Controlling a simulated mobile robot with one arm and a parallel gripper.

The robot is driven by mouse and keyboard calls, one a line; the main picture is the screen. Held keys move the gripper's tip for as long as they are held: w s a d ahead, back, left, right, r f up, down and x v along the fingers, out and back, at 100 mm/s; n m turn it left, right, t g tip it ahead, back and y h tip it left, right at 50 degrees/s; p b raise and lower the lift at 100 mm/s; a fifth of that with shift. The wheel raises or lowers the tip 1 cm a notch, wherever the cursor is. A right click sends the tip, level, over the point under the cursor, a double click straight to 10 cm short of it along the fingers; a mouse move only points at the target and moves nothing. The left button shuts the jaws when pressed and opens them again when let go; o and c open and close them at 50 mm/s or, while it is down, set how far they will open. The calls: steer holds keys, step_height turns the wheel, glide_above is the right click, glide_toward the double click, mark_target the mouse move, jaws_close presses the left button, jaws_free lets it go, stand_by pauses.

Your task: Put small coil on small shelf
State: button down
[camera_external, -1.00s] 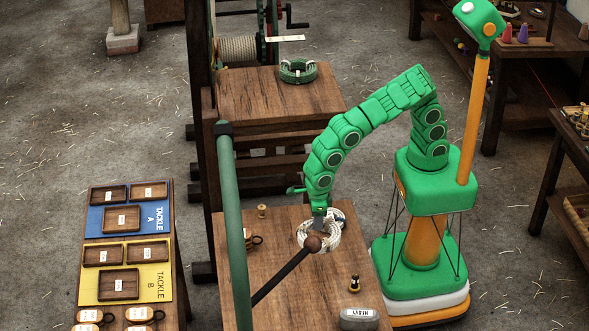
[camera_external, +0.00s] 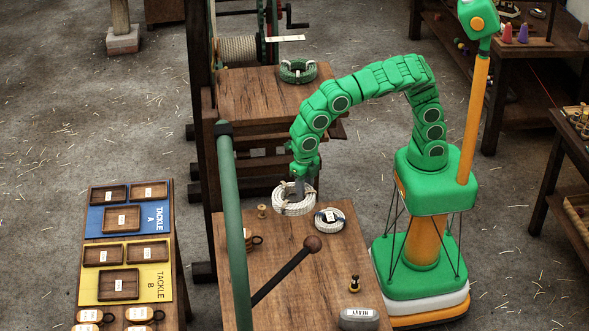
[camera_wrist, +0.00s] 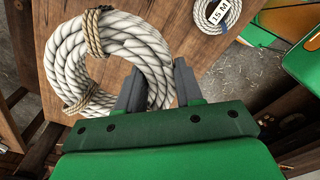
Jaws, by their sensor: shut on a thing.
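My gripper (camera_external: 299,182) is shut on the larger white rope coil (camera_external: 293,200). In the wrist view, one side of this coil (camera_wrist: 68,72) runs away from the fingers and is bound with brown twine. The coil appears held above the near workbench. A smaller white coil (camera_external: 330,221) lies on the bench to the right of my gripper. Its tag reads 15 M in the wrist view, where the small coil (camera_wrist: 203,14) shows at the top. I cannot tell which surface is the small shelf.
The near workbench (camera_external: 330,270) also holds a wooden spool (camera_external: 262,211), a dark-topped brass piece (camera_external: 354,284) and a grey HEAVY block (camera_external: 359,318). A green coil (camera_external: 297,71) lies on the wooden stand (camera_external: 265,100) behind. A green post (camera_external: 233,230) and a knobbed lever (camera_external: 312,244) stand close by.

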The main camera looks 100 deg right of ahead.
steer(key=d+r+m, duration=1.2)
steer(key=r+m, duration=0.2)
steer(key=s+d+r+n, duration=0.1)
steer(key=s+d+r, duration=0.25)
steer(key=d, duration=0.35)
steer(key=s+d+r+n, duration=0.1)
steer(key=s+d+r, duration=0.1)
steer(key=s+d, duration=0.35)
steer(key=s+d+r+n, duration=0.1)
steer(key=s+d+r, duration=0.15)
steer(key=d, duration=0.65)
steer(key=shift+w+a+f, duration=0.1)
steer(key=shift+f, duration=1.5)
steer(key=shift+a+f, duration=0.1)
steer(key=shift+f, duration=1.5)
steer(key=shift+f, duration=0.1)
steer(key=c, duration=0.7)
jaws_free()
steer(key=shift+c, duration=0.2)
step_height(320, 180, up, 12)
